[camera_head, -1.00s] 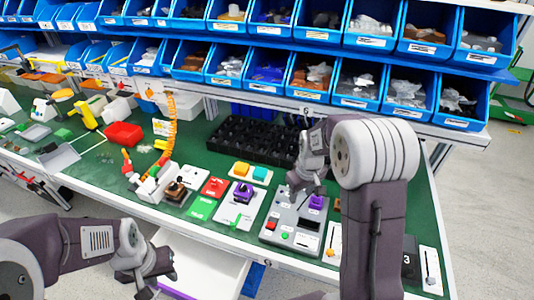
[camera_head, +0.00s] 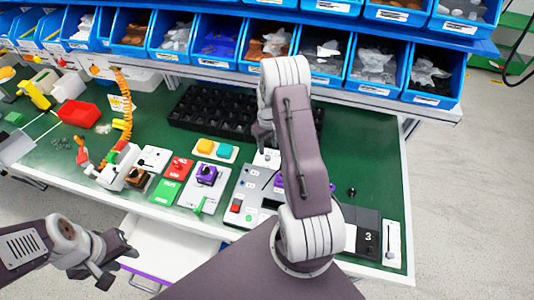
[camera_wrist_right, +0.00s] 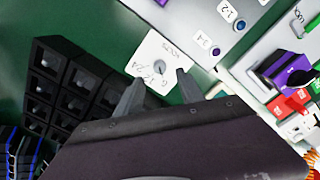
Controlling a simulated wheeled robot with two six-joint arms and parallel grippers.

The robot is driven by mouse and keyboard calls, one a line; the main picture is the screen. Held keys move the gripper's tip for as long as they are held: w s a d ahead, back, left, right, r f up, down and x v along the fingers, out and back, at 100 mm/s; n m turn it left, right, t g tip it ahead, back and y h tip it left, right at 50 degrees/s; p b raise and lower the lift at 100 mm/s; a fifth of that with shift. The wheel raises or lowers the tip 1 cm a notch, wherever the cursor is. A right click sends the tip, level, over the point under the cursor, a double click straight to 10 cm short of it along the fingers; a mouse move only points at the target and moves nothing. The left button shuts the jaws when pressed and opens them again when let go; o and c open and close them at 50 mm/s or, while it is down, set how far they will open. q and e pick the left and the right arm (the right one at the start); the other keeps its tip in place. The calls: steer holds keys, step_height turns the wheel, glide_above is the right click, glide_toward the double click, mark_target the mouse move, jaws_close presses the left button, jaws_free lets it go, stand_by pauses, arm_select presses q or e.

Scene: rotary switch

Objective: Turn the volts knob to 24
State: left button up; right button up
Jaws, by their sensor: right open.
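The volts card is a small white plate with handwritten numbers and a grey round part at its middle, the volts knob (camera_wrist_right: 158,68), in the right wrist view. The knob's pointer direction is too small to read. In the head view the white card (camera_head: 267,159) lies between the black tray and the grey panel, partly behind my right arm. My right gripper (camera_wrist_right: 160,80) is open, its fingertips on either side of the knob in that view; I cannot tell whether they touch it. My left gripper (camera_head: 115,270) is apparently open and empty, at the table's front left.
A black compartment tray (camera_head: 205,110) stands behind the card. A grey control panel (camera_head: 243,190) is in front of it, with a purple-knob switch (camera_head: 207,173) to the left. Blue bins (camera_head: 217,40) line the back. An open white drawer (camera_head: 170,240) juts from the front.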

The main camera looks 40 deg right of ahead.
mark_target(268, 157)
step_height(268, 157, down, 5)
steer(key=shift+w+d+f+p, duration=0.1)
steer(key=shift+f+p, duration=0.05)
steer(key=shift+p, duration=0.2)
steer(key=shift+f, duration=0.6)
jaws_close()
